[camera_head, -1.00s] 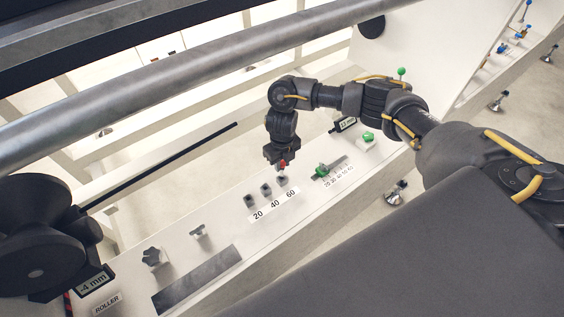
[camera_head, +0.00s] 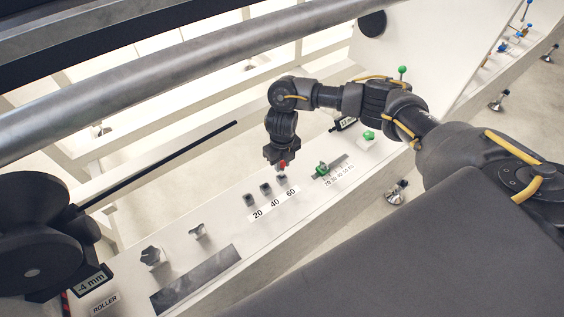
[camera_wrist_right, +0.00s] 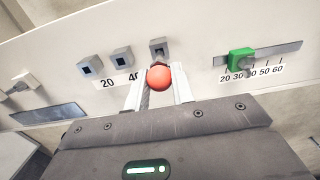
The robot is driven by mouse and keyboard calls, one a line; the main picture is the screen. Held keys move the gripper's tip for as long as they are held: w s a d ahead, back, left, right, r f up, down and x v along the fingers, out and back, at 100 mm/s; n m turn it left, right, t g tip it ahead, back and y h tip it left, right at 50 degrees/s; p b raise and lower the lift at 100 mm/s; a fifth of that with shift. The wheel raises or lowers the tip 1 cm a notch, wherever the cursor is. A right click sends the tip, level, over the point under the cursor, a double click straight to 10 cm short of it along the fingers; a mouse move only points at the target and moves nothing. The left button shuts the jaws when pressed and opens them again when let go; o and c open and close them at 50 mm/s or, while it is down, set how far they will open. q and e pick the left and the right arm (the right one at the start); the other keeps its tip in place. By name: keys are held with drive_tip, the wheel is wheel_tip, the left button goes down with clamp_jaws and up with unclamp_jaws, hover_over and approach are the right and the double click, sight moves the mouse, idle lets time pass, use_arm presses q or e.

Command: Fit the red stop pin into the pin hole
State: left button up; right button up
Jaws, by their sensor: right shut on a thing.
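My right gripper (camera_head: 282,163) is shut on the red stop pin (camera_head: 283,166), just above the socket block marked 60 (camera_head: 282,181). In the right wrist view the pin's round red head (camera_wrist_right: 159,78) sits between the two pale fingers (camera_wrist_right: 159,92). The block for 60 (camera_wrist_right: 158,48) shows right behind the head; the pin's lower end is hidden, so I cannot tell whether it is in the hole. The blocks for 20 (camera_wrist_right: 91,66) and 40 (camera_wrist_right: 122,58) have square, dark, empty openings. My left gripper is not in view.
A green slider (camera_head: 321,169) on a scale stands right of the blocks, with a green knob (camera_head: 368,136) beyond it. Grey knobs (camera_head: 152,256) and a dark plate (camera_head: 196,279) lie to the left. A large roller bar (camera_head: 190,72) runs above the rail.

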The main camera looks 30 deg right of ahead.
drive_tip(key=shift+f+b, duration=1.3)
drive_tip(key=shift+f, duration=0.2)
drive_tip(key=o, duration=1)
drive_tip(key=shift+o, duration=0.2)
wheel_tip(320, 180, up, 11)
drive_tip(key=shift+f+p, duration=0.1)
drive_tip(key=shift+p, duration=0.55)
